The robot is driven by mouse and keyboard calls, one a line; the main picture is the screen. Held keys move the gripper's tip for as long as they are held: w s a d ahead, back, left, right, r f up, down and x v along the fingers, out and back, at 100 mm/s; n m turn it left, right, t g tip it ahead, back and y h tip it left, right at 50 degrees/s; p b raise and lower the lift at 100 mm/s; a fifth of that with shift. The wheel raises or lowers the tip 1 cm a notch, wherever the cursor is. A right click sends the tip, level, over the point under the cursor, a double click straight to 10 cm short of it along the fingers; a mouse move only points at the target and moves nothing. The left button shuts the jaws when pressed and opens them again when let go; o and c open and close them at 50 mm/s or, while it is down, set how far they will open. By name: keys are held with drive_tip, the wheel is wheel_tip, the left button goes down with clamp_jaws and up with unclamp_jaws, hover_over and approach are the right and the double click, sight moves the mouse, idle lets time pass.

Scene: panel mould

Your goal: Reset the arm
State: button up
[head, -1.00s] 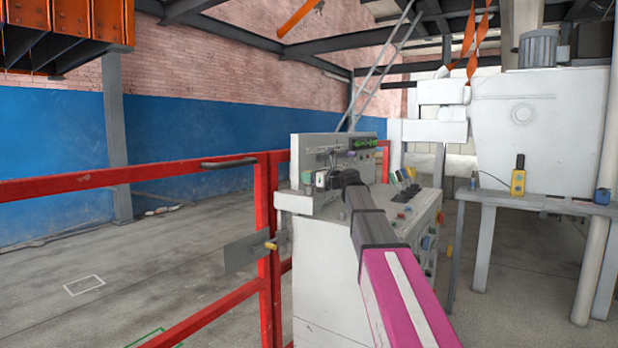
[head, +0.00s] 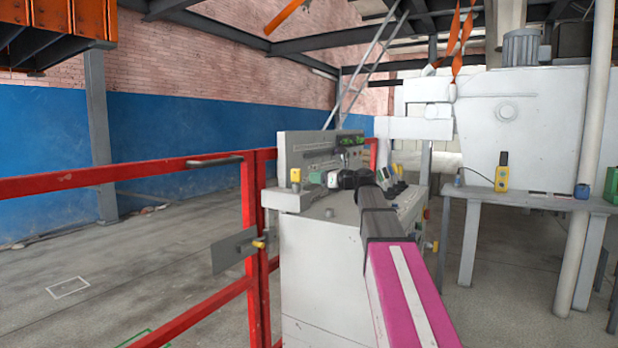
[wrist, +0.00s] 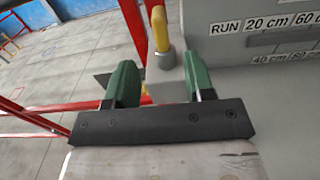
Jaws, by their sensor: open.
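My gripper (head: 325,178) is at the end of my magenta and grey arm, over the near edge of a light grey control cabinet (head: 318,265). In the wrist view its two green fingers (wrist: 158,75) are apart with nothing held. A yellow lever (head: 295,175) stands on a grey block at the cabinet's left corner. The wrist view shows this lever (wrist: 162,32) upright, just beyond the gap between the fingers. No contact with it can be made out. My gripper and arm hide part of the cabinet top.
A red railing (head: 120,172) with a grey plate (head: 234,251) runs left of the cabinet. An upright panel (head: 300,150) stands at the cabinet's back. A table (head: 530,198) with a yellow pendant (head: 502,172) is at right. The floor at left is open.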

drive_tip(key=shift+s+d, duration=0.3)
drive_tip(key=shift+d, duration=0.1)
drive_tip(key=shift+f, duration=0.1)
drive_tip(key=s+a+f+n+g+h, duration=0.1)
drive_tip(key=s+f+n+g+h, duration=0.2)
drive_tip(key=f, duration=0.8)
drive_tip(key=s+f+n+h, duration=0.1)
drive_tip(key=s+f+n, duration=0.25)
drive_tip(key=f, duration=0.65)
drive_tip(key=s+a+f+n+g+h, duration=0.1)
drive_tip(key=s+f+n+g+h, duration=0.2)
drive_tip(key=f, duration=0.8)
drive_tip(key=s+d+f+n+g+h, duration=0.2)
drive_tip(key=s+d+f+n+h, duration=0.1)
drive_tip(key=s+f+n, duration=0.5)
drive_tip(key=s+d+f+n+g+h, duration=0.2)
drive_tip(key=s+f+n, duration=0.5)
drive_tip(key=s+f, duration=0.4)
wheel_tip(320, 180, down, 4)
drive_tip(key=d+h, duration=0.1)
drive_tip(key=h, duration=0.1)
drive_tip(key=shift+s+d+f+n+g+h, duration=0.15)
drive_tip(key=shift+d+f+n+g+h, duration=0.1)
drive_tip(key=shift+n+g+h, duration=0.1)
